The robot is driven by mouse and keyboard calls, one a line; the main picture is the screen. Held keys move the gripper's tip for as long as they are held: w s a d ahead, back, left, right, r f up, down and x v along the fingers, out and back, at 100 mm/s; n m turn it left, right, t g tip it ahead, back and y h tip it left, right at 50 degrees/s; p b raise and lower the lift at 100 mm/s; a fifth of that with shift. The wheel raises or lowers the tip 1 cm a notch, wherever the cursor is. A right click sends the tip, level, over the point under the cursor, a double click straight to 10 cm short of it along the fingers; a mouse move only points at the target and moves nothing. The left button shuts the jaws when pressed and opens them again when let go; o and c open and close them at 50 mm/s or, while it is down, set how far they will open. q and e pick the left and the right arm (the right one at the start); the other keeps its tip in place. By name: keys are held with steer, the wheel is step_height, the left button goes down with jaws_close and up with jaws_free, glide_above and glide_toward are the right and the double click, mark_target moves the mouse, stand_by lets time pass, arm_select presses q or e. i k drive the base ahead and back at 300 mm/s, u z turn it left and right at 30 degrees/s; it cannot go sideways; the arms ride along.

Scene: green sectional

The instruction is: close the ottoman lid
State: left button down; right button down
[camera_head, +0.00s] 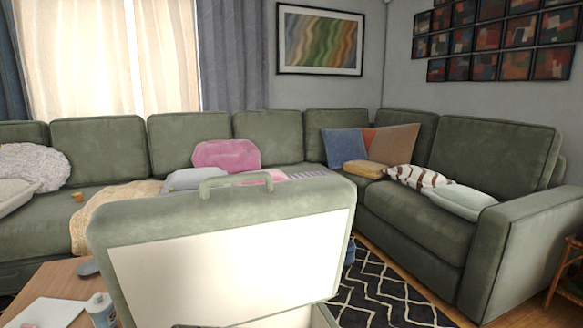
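The green ottoman lid (130,222) stands raised in the middle of the view, with its pale underside panel (230,265) facing me. A light green handle (235,181) sticks up from its top edge. The lid looks open and roughly upright, slightly slanted. A small part of the ottoman's box (322,317) shows below it at the bottom edge. The rest of the box is cut off by the frame. Neither of my grippers can be made out.
A green sectional sofa (100,140) with cushions wraps behind and to the right. A black patterned rug (375,290) lies clear to the right.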

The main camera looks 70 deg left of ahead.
mark_target(235, 256)
steer(key=k, duration=0.7)
steer(key=u, duration=1.15)
